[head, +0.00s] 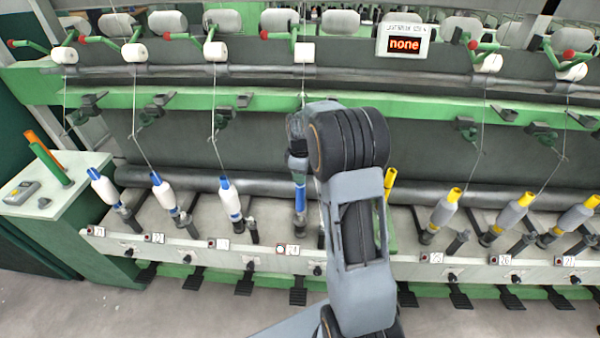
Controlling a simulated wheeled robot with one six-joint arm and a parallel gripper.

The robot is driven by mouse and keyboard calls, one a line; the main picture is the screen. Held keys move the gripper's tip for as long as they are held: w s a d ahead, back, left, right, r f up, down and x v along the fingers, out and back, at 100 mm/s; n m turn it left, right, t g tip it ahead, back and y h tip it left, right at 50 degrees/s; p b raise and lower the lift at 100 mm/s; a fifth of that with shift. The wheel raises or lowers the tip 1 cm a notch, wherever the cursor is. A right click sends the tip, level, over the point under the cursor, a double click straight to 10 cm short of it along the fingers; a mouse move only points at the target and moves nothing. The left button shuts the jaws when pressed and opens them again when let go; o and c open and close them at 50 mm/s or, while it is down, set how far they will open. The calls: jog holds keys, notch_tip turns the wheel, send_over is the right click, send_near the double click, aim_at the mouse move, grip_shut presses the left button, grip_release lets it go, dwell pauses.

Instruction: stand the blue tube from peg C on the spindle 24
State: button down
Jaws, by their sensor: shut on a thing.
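The blue tube (300,196) is upright below my gripper (297,150), in line with the place marked 24 (292,249) on the front rail. My gripper is shut on the upper part of the tube, and my arm hides some of it. The tube's lower end is close to the dark base of spindle 24 (300,226). I cannot tell whether it is seated on the spindle or just above it. I cannot make out peg C in this view.
Spindles with blue-topped white bobbins (228,198) stand to the left, yellow-topped grey ones (446,208) to the right. A yellow tube (389,184) shows beside my arm. Threads hang from above. A display (403,43) reads "none".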

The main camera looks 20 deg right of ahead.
aim_at(300, 187)
jog(key=shift+f+b, duration=2.1)
jog(key=shift+f, duration=1.4)
jog(key=c, duration=0.7)
grip_release()
notch_tip(300, 187, up, 14)
jog(key=shift+f+b, duration=0.1)
jog(key=shift+b, duration=0.25)
